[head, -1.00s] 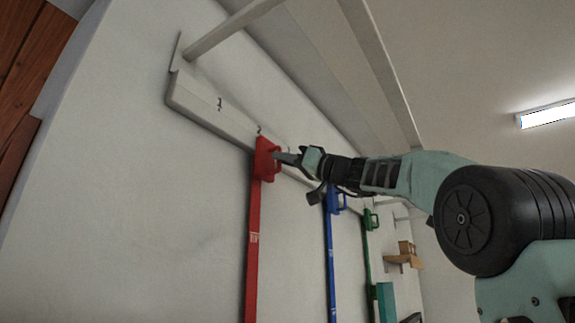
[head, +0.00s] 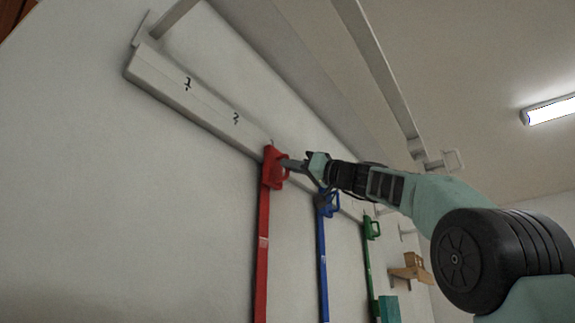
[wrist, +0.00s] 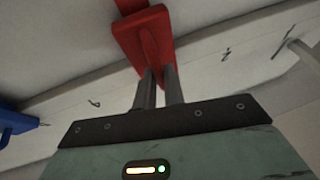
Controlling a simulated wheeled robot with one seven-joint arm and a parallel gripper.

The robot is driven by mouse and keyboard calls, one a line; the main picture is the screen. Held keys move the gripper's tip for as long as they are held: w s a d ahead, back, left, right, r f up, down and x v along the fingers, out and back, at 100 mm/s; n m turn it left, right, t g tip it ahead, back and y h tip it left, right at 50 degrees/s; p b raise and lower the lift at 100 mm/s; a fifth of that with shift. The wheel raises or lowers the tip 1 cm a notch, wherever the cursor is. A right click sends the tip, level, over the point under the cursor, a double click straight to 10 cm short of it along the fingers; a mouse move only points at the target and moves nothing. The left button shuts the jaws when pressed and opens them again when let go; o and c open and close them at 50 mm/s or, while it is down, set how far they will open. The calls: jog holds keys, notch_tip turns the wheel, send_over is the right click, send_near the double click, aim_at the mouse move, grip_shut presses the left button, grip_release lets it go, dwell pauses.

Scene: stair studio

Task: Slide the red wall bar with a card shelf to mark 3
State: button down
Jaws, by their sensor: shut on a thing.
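The red wall bar (head: 262,240) hangs down from its red head (head: 272,168) on a pale wall rail (head: 165,88). The head has a loop handle, and my gripper (head: 284,164) is shut on it. In the wrist view both fingers (wrist: 158,88) meet at the handle of the red head (wrist: 140,38). Mark 1 (head: 187,84) and mark 2 (head: 236,118) are clear on the rail, left of the head. A trace of a mark shows just above the head, mostly covered; I cannot read it. A small white label is on the red bar; I cannot make out a card shelf.
A blue bar (head: 322,255) and a green bar (head: 369,265) hang to the right on the same wall. Farther right are a wooden shelf (head: 411,274) with a small box and a teal block (head: 389,308). The rail left of the red head is clear.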

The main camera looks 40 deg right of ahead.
jog(key=shift+w+d+r, duration=0.1)
jog(key=shift+d, duration=0.25)
jog(key=c, duration=1.5)
grip_release()
jog(key=b+v, duration=1)
jog(key=v, duration=0.7)
